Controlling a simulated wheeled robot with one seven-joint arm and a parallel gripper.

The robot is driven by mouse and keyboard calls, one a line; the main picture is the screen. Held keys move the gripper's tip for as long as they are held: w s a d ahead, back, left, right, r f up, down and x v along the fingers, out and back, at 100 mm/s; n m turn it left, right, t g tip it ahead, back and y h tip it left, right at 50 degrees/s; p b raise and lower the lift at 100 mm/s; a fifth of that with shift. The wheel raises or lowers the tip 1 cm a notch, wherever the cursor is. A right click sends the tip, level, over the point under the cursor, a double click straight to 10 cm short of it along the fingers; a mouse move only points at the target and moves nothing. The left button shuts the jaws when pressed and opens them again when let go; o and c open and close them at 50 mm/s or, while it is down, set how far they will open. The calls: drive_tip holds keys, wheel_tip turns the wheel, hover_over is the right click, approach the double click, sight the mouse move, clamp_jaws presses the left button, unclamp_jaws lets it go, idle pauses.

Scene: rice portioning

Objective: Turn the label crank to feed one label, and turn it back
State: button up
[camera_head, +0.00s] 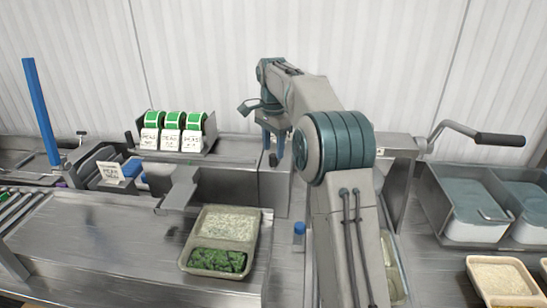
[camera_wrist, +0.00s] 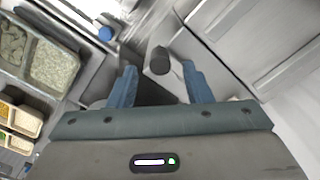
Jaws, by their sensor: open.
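The label dispenser (camera_head: 208,143) holds three green-and-white label rolls (camera_head: 172,120) with white printed labels hanging in front. My gripper (camera_head: 273,148) points down to the right of the dispenser, with its blue fingers apart. In the wrist view my gripper (camera_wrist: 156,85) is open, and a dark round knob (camera_wrist: 160,60) shows between and slightly beyond the fingertips. The knob looks like the label crank's handle, and it also shows below the fingers in the head view (camera_head: 273,160). No finger clearly touches it. The rest of the crank is mostly hidden.
A tray (camera_head: 183,262) of rice and greens sits on the steel counter, below a metal plate (camera_head: 180,190). A blue-capped bottle (camera_head: 299,230) stands right of it. A black-handled lever (camera_head: 500,140) and steel bins (camera_head: 440,205) are at the right. A blue post (camera_head: 42,110) rises at left.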

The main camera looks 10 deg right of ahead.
sight(273, 155)
drive_tip(key=shift+f, duration=1.85)
clamp_jaws()
